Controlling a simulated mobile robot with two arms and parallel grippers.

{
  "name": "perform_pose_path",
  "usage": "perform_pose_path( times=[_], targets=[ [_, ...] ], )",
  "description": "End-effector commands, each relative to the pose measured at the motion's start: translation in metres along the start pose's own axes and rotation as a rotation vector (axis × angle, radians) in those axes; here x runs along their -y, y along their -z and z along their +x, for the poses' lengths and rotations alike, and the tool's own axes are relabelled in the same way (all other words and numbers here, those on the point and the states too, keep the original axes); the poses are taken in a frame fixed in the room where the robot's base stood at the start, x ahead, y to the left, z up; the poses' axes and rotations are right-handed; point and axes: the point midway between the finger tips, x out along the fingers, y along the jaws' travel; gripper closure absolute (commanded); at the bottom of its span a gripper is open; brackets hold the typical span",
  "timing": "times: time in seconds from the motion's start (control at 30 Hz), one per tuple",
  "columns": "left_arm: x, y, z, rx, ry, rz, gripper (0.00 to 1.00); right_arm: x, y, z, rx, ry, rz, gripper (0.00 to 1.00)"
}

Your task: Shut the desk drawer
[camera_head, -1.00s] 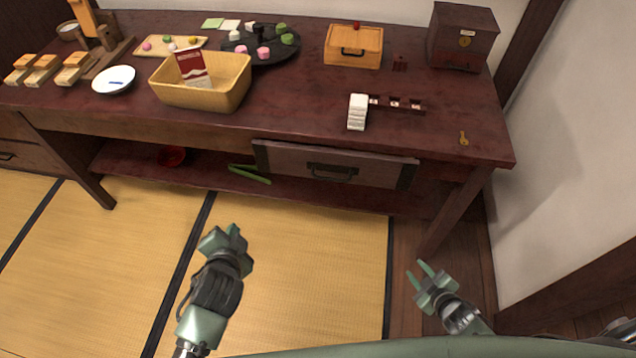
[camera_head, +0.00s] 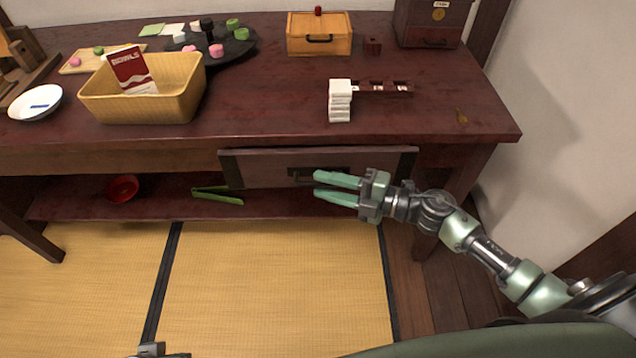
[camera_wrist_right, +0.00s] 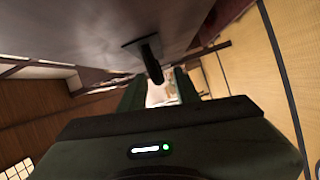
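The desk drawer (camera_head: 262,170) has a grey-brown front with dark end bands and a dark handle. Its front appears to stand out a little from the desk's front edge. My right gripper (camera_head: 321,187) is open, its two green fingers in front of the handle and hiding part of it. In the right wrist view, the handle (camera_wrist_right: 151,62) juts from the drawer front (camera_wrist_right: 95,40) near the space between the parted fingers; contact is unclear. Only a small part of my left gripper (camera_head: 155,350) shows at the bottom edge, with its fingers not readable.
The desk top (camera_head: 265,95) holds a yellow basket (camera_head: 150,108), a wooden box (camera_head: 320,40), a white stack (camera_head: 340,100) and a dark chest (camera_head: 430,25). Below, a shelf (camera_head: 160,208) carries a red bowl (camera_head: 123,188) and green tongs (camera_head: 217,195). The tatami floor in front is clear.

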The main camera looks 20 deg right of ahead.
Motion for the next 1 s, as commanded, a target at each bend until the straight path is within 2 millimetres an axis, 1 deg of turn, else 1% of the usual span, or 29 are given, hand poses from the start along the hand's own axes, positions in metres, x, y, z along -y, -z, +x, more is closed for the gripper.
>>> perform_pose_path(
  times=[0.03,0.1,0.2,0.47,0.5,0.57,0.6,1.0],
  targets=[
    [0.000,-0.001,0.001,0.001,0.001,0.001,1.00,0.000,0.000,0.007,-0.001,-0.002,0.000,0.68],
    [0.000,-0.001,0.002,0.001,0.001,0.001,1.00,0.000,-0.001,0.013,0.001,-0.002,0.000,0.68],
    [0.000,-0.001,0.002,0.001,0.001,0.001,1.00,0.001,0.000,0.018,0.001,0.000,0.002,0.68],
    [0.000,-0.001,0.002,0.000,0.001,0.001,1.00,0.001,0.000,0.019,0.002,0.000,0.002,0.68],
    [0.000,-0.001,0.002,0.000,0.001,0.001,1.00,0.001,0.000,0.019,0.002,0.000,0.002,0.80],
    [0.000,0.000,0.002,0.000,0.001,0.001,1.00,0.001,0.000,0.019,0.002,0.000,0.002,0.96],
    [0.000,0.000,0.002,0.000,0.001,0.001,1.00,0.001,0.000,0.019,0.002,0.000,0.002,1.00],
    [0.000,0.000,0.002,0.000,0.001,0.001,1.00,0.001,0.000,0.019,0.002,0.000,0.002,1.00]
  ],
)
